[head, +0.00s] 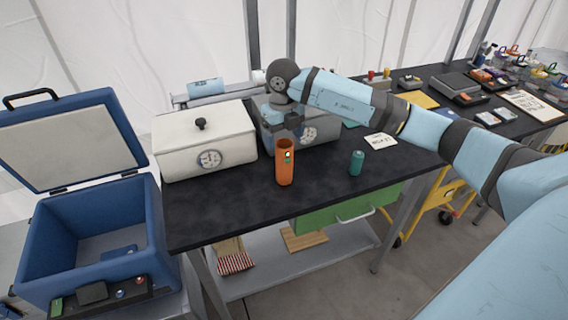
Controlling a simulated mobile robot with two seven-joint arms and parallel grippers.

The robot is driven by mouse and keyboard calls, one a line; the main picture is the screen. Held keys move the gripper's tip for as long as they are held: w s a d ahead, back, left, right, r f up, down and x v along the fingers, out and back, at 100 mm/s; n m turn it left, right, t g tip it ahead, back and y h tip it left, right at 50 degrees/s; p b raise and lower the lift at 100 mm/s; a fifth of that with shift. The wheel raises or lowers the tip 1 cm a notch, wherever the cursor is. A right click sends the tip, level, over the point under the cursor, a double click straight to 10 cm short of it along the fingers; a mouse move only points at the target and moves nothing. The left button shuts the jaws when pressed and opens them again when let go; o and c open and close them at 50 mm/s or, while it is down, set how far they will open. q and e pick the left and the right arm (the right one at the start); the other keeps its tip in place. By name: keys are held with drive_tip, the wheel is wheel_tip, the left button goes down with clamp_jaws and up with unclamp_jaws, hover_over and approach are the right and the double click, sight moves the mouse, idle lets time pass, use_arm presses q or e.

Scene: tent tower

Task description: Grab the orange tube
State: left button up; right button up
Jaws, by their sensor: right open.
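The orange tube (285,169) stands upright near the front edge of the black table, with a small green and white mark near its top. My right arm reaches in from the right, and its gripper (287,135) points down at the tube's upper end. The gripper is open. The tube's top overlaps the fingertips in the picture, so I cannot tell whether they touch it or stay behind it. My left gripper is not in view.
A teal can (357,163) stands right of the tube. A white box with a dial (205,140) is at the left, and a grey box (318,132) is behind my gripper. An open blue cooler (35,225) stands left of the table (230,210). The tabletop around the tube is clear.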

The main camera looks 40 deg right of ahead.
sight(284, 150)
wheel_tip(284, 150, down, 5)
drive_tip(key=shift+d+f+p, duration=0.1)
drive_tip(key=shift+p, duration=0.4)
drive_tip(key=shift+s, duration=0.1)
drive_tip(key=c, duration=1.2)
drive_tip(key=shift+c, duration=0.7)
drive_tip(key=shift+r, duration=0.2)
